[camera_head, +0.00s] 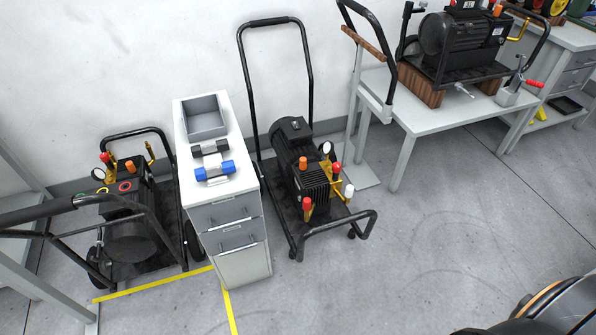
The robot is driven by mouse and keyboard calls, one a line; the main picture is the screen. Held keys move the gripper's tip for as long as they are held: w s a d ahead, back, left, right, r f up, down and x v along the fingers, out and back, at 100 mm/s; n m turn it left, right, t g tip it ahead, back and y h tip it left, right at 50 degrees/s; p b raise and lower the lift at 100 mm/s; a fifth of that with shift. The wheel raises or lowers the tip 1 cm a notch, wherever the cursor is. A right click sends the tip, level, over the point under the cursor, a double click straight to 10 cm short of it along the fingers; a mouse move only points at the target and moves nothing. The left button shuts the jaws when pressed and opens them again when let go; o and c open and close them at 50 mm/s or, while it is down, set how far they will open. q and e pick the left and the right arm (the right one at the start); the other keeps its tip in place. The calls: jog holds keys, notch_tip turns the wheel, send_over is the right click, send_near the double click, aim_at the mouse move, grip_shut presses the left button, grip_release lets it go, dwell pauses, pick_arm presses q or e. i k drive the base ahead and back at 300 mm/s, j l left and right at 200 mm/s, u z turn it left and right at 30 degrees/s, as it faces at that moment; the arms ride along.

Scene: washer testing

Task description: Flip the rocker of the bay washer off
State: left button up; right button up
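A black pressure washer (130,225) stands on the floor at the left, beside yellow floor lines. Its top panel (122,188) carries small red, yellow and green parts and an orange cap; I cannot make out a rocker or its position. A second black washer (300,165) stands on a wheeled cart in the middle, with red, orange and white knobs. A third washer (462,40) sits on wood blocks on the bench at the upper right. I cannot tell for sure which is the bay washer. Neither of my grippers is in view.
A white drawer cabinet (228,218) stands between the two floor washers, bearing a grey bin (204,118) and blue and black fittings. A grey frame crosses the lower left. The yellow line (150,286) marks the floor. Grey floor (440,240) is open at centre right.

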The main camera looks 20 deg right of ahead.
aim_at(296, 124)
jog(key=i+l+u, duration=0.35)
jog(key=l+u, duration=0.15)
jog(key=l, duration=0.2)
jog(key=i+l+u, duration=0.2)
jog(key=l, duration=0.2)
jog(key=l+u, duration=0.25)
jog(key=l, duration=0.15)
